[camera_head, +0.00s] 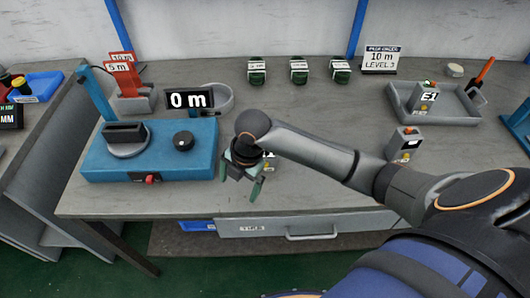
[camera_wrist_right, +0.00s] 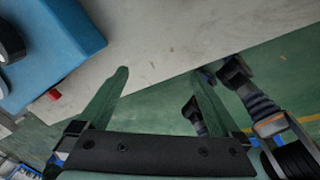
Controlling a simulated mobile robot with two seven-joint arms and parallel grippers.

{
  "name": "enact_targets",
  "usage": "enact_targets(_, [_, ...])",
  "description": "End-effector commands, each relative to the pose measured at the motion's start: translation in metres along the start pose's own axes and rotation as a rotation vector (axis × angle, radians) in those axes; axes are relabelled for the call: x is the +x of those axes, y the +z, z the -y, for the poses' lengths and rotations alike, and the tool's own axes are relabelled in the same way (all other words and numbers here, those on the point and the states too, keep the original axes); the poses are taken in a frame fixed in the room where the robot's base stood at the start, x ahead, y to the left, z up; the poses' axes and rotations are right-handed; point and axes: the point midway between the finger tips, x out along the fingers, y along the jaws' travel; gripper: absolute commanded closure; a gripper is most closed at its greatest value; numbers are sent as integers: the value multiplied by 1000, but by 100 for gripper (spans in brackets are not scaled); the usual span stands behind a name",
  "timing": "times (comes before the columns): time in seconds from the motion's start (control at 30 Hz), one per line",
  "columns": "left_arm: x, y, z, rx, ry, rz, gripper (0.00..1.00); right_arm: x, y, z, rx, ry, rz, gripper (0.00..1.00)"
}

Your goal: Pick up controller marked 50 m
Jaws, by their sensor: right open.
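No marking reading 50 m is legible in either view. Three dark green bundles with small white labels stand at the back: left (camera_head: 257,72), middle (camera_head: 299,71) and right (camera_head: 341,71); their labels are too small to read surely. A grey device marked E1 (camera_head: 427,97) sits in a tray, and another grey device (camera_head: 404,144) stands on the bench at right. A third labelled item (camera_head: 269,160) is mostly hidden behind my right gripper (camera_head: 241,188). That gripper is open and empty over the bench's front edge; its fingers also show in the right wrist view (camera_wrist_right: 160,72).
A blue machine (camera_head: 90,160) with a black knob and a 0 m display (camera_head: 189,99) stands at left. Red cards (camera_head: 124,75) marked 10 m and 5 m stand behind it.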

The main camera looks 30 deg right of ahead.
Motion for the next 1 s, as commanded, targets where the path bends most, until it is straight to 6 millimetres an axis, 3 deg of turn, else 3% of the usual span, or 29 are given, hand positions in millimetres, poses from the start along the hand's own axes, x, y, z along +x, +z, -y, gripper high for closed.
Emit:
enact_targets(0.03, [1,0,0,0,0,-1,100,-15,22,-9,-96,-28,33,0])
enact_targets(0.2, [1,0,0,0,0,-1,100,-62,75,-23,-362,-132,61,0])
enact_targets(0.33, [1,1,0,0,0,-1,100,-91,101,-27,-476,-173,55,0])
enact_targets(0.5, [1,1,0,0,0,-2,100,-116,120,-29,-556,-194,40,0])
enact_targets(0.63, [2,1,0,0,0,-2,100,-112,125,-26,-576,-203,33,0])
enact_targets(1.0, [4,4,0,-1,0,-2,100,-54,129,-17,-578,-200,33,0])
